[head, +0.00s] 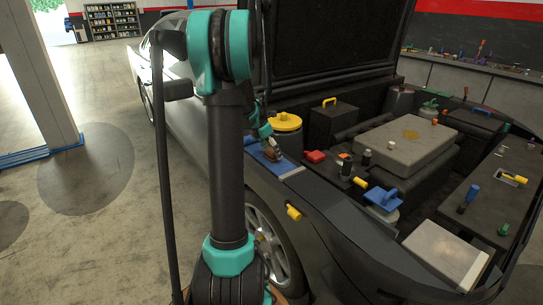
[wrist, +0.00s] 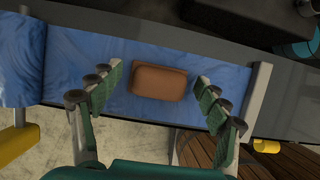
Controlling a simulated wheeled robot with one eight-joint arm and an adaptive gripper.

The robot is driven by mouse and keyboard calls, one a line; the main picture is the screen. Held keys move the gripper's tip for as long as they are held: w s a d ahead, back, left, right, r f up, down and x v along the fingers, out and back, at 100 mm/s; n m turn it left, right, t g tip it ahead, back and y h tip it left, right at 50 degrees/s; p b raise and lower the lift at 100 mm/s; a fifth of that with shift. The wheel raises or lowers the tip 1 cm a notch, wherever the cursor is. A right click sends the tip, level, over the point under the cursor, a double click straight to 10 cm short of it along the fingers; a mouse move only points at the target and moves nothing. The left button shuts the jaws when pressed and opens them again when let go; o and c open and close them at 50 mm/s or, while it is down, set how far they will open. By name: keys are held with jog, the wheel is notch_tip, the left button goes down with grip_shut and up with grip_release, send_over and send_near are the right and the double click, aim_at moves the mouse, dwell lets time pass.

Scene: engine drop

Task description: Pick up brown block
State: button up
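The brown block (wrist: 160,82) is a small box with rounded edges. In the wrist view it lies on a blue surface (wrist: 80,60), between the two fingers of my gripper (wrist: 155,88). The fingers are spread wide, with a gap on each side of the block. In the head view the brown block (head: 272,155) shows small on the blue strip (head: 291,172) at the car's edge, and my gripper (head: 268,138) is right by it, mostly hidden by my arm.
The open engine bay lies to the right, with a yellow-lidded round container (head: 285,121), a red cap (head: 315,156), a blue cap (head: 383,199) and a large grey cover (head: 400,145). A yellow handle (head: 293,212) sticks out of the car's side. Open floor (head: 100,220) lies left.

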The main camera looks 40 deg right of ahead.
jog(key=c, duration=1.3)
jog(key=shift+r, duration=0.1)
